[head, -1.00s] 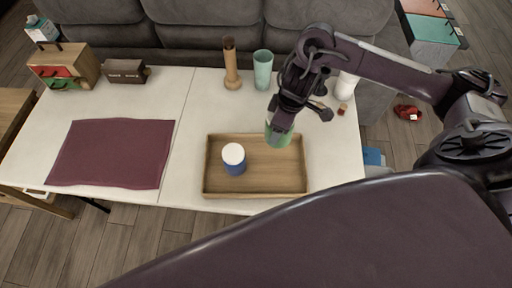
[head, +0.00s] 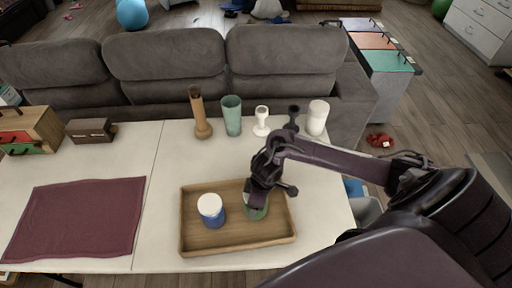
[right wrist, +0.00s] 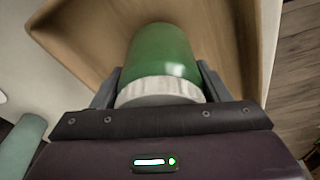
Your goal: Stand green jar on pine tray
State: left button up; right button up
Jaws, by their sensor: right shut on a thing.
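The green jar (right wrist: 162,58) has a white lid (right wrist: 160,91) and is held between the fingers of my right gripper (right wrist: 158,88) in the right wrist view. In the head view the green jar (head: 256,212) is over the right half of the pine tray (head: 238,242), partly hidden by my right gripper (head: 257,198). I cannot tell for sure whether its base touches the tray floor. A blue jar with a white lid (head: 212,212) stands in the left half of the tray. My left gripper is not in view.
A green cup (head: 232,115), a wooden vase (head: 201,115), a white goblet (head: 262,121) and a white cylinder (head: 317,117) stand at the table's back edge. A maroon mat (head: 78,220) lies at left, near a brown box (head: 90,130). A grey sofa (head: 175,65) is behind.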

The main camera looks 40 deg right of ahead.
jog(key=shift+f, duration=1)
jog(key=shift+f, duration=0.1)
jog(key=o, duration=1.1)
jog(key=r, duration=0.4)
jog(key=s+r, duration=0.1)
jog(key=r, duration=0.3)
jog(key=d+r, duration=0.1)
jog(key=r, duration=0.3)
jog(key=shift+s+d+r+p, duration=0.1)
jog(key=shift+s+p, duration=0.1)
jog(key=shift+p, duration=0.15)
